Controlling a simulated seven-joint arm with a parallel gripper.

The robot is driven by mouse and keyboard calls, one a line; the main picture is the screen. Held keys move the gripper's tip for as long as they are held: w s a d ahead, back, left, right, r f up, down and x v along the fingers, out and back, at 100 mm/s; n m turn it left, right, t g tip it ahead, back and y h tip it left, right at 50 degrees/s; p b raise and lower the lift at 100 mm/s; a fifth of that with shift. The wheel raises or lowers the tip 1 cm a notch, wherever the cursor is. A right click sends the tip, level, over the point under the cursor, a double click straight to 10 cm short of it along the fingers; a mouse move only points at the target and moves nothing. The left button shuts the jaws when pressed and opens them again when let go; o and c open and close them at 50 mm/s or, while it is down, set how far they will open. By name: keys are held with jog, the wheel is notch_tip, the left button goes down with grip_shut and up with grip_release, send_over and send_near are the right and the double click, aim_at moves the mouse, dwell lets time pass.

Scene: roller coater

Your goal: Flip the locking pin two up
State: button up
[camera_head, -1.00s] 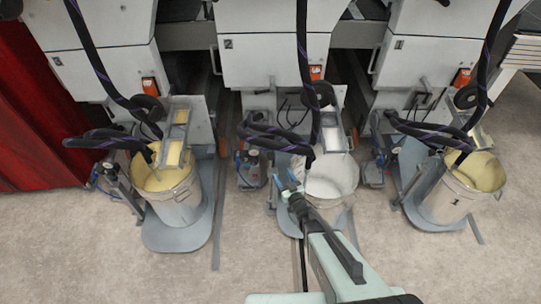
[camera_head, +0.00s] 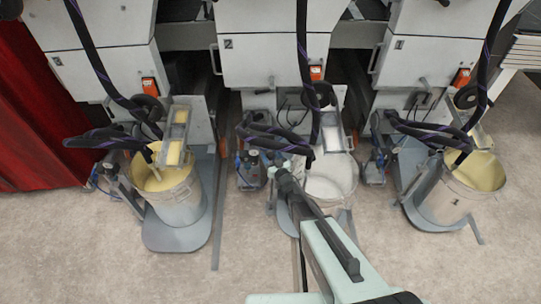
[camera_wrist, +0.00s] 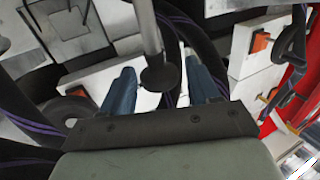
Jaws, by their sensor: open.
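My gripper (camera_head: 282,163) is at the left rim of the middle bucket, by the dark hoses. In the wrist view its two blue fingers (camera_wrist: 161,72) are spread apart. A grey metal rod (camera_wrist: 148,30) with a dark round end (camera_wrist: 159,78) shows in the gap between them. I cannot tell whether the fingers touch it, or whether it is locking pin two. No locking pin can be made out for certain in the head view, where my gripper and the hoses cover that spot.
The middle bucket (camera_head: 330,185) holds white liquid. Buckets with yellow liquid stand at left (camera_head: 172,200) and right (camera_head: 450,200). Black hoses (camera_head: 275,138) hang close around my gripper. White machine cabinets (camera_head: 270,60) stand behind. The floor (camera_head: 110,265) in front is mostly clear.

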jog(key=shift+w+a, duration=0.1)
jog(key=shift+w, duration=0.1)
jog(key=shift+c, duration=0.2)
grip_shut()
dwell(0.4)
